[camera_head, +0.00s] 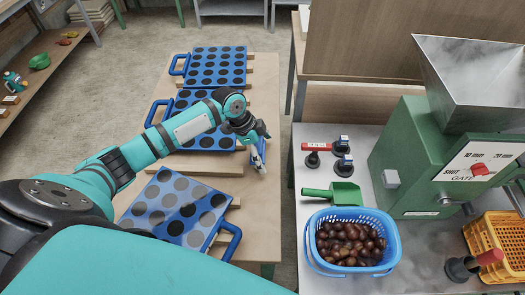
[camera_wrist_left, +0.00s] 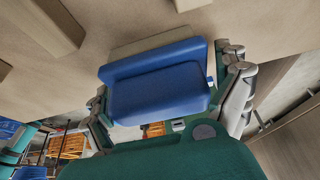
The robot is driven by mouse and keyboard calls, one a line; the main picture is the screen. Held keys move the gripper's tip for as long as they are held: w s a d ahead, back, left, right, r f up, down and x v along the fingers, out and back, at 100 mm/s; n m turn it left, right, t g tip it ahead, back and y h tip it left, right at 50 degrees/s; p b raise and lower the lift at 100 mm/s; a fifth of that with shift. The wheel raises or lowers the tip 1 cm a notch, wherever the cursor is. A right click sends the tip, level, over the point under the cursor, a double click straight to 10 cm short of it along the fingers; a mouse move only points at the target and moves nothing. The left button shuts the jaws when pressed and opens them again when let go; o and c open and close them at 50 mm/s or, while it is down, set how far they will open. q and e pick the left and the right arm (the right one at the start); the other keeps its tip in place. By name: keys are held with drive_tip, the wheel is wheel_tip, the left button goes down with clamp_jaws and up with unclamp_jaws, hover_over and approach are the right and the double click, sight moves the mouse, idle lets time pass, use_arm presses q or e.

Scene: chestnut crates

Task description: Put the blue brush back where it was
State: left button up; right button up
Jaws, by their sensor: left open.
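My left gripper (camera_head: 260,143) is over the right edge of the wooden table, beside the middle blue board. It is open, with the blue brush (camera_head: 258,157) at its fingertips. In the left wrist view the blue brush (camera_wrist_left: 158,88) lies between the two spread fingers of the left gripper (camera_wrist_left: 163,82). The brush's far side shows a grey-beige strip. I cannot tell whether the brush touches the table or the fingers. My right gripper does not show.
Blue boards with dark discs, such as the near one (camera_head: 178,211), lie on the wooden table (camera_head: 262,100). On the right bench stand a blue basket (camera_head: 391,238) of chestnuts, a green scoop (camera_head: 335,193), dark stamps (camera_head: 343,165), an orange crate (camera_head: 478,238) and a green machine (camera_head: 405,150).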

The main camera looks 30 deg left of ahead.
use_arm(q)
drive_tip(key=b+v, duration=0.1)
drive_tip(key=v, duration=1.1)
drive_tip(key=shift+s, duration=0.1)
